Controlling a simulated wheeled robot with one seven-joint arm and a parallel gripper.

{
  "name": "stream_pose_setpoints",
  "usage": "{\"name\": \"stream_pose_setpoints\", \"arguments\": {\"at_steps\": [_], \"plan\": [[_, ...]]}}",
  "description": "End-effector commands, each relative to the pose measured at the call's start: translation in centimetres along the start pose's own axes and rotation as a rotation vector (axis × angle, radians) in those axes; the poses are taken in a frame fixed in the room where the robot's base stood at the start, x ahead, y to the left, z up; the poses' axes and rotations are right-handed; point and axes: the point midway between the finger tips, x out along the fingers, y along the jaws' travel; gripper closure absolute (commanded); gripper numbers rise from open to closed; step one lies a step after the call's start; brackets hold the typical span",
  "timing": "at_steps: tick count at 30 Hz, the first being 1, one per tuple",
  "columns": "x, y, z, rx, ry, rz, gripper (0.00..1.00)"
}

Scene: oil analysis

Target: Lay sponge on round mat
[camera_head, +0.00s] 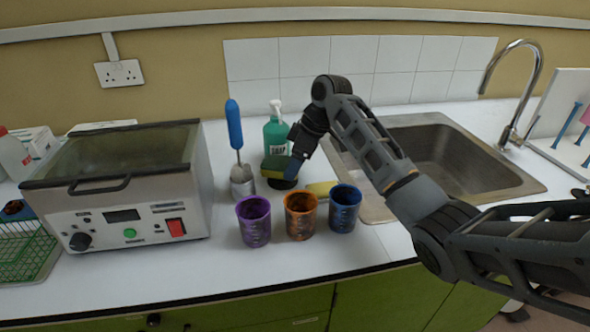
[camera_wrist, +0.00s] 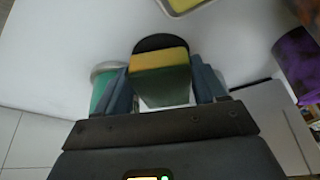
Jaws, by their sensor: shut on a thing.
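The sponge (camera_head: 275,168) is green and yellow. My gripper (camera_head: 291,166) is shut on it and holds it tilted near the green bottle. In the wrist view the sponge (camera_wrist: 160,78) sits between my two fingers (camera_wrist: 163,85), its yellow face toward the top of the picture. The round mat (camera_head: 284,184) is dark and lies on the counter just under the sponge. In the wrist view the far rim of the mat (camera_wrist: 157,42) shows past the sponge, which hides the rest. I cannot tell whether the sponge touches the mat.
A green soap bottle (camera_head: 276,133) stands just behind. A metal holder (camera_head: 242,181) with a blue-handled tool (camera_head: 234,124) is to the left. Purple (camera_head: 254,221), orange (camera_head: 300,215) and blue cups (camera_head: 344,209) stand in front. A yellow item (camera_head: 321,188) lies behind them. The sink (camera_head: 450,160) is right.

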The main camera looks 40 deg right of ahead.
Motion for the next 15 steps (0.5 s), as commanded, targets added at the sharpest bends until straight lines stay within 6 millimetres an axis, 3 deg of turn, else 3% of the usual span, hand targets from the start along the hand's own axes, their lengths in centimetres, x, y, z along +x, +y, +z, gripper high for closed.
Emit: {"name": "stream_pose_setpoints", "arguments": {"at_steps": [6,15], "plan": [[2.3,0.0,1.0,0.000,-0.001,-0.001,0.62],[2.5,-0.1,1.1,0.000,-0.001,-0.001,0.62]]}}
